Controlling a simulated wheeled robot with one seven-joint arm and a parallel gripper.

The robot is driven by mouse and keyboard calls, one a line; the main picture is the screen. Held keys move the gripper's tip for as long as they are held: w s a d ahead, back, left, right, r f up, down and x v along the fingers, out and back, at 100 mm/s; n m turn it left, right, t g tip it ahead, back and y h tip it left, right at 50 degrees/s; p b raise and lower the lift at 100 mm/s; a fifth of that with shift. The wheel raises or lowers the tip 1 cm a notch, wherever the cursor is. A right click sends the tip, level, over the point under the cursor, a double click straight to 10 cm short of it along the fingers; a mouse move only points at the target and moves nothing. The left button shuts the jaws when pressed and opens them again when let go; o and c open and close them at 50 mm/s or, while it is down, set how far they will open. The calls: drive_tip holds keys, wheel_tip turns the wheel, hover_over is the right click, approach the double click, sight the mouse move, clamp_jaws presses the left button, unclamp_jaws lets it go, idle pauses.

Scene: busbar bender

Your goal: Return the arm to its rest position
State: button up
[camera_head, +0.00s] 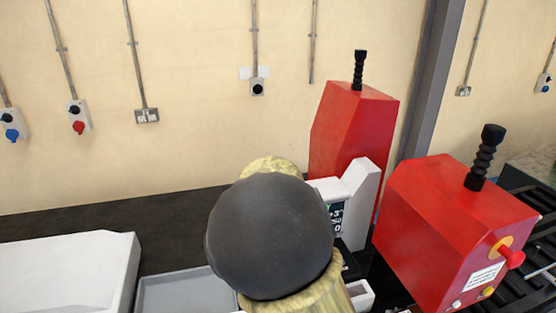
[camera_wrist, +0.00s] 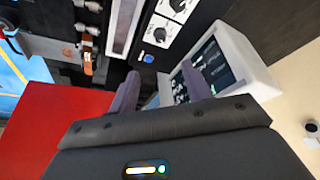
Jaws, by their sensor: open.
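My gripper (camera_wrist: 158,82) shows in the wrist view with its two grey-purple fingers apart and nothing seen between them. Beyond the fingers is a black machine panel with white dial plates (camera_wrist: 168,12) and a blue button (camera_wrist: 148,59). A white-framed screen (camera_wrist: 215,65) is close beside the right finger; I cannot tell whether they touch. In the head view my arm's dark rounded joint fills the lower middle, and my gripper is hidden. The screen (camera_head: 337,217) shows just to the right of that joint.
Two red machine housings, one behind (camera_head: 345,125) and one at the right (camera_head: 450,225), stand close to my arm. A grey tray (camera_head: 180,290) and a white box (camera_head: 70,270) lie at the left. The dark surface behind them (camera_head: 100,217) is clear.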

drive_tip(key=s+d+f+n+y+b, duration=0.1)
drive_tip(key=s+f+n, duration=0.3)
drive_tip(key=s, duration=0.4)
drive_tip(key=s+d+f+n+y+b, duration=0.1)
drive_tip(key=s+d+f+n+b, duration=0.2)
drive_tip(key=s, duration=0.5)
wheel_tip(320, 180, down, 2)
drive_tip(key=shift+s+d+f+n+g+y+b, duration=0.1)
drive_tip(key=shift+s+d+n+g+y+b, duration=0.35)
drive_tip(key=shift+n, duration=0.15)
drive_tip(key=shift+w, duration=0.1)
drive_tip(key=shift+c, duration=1.4)
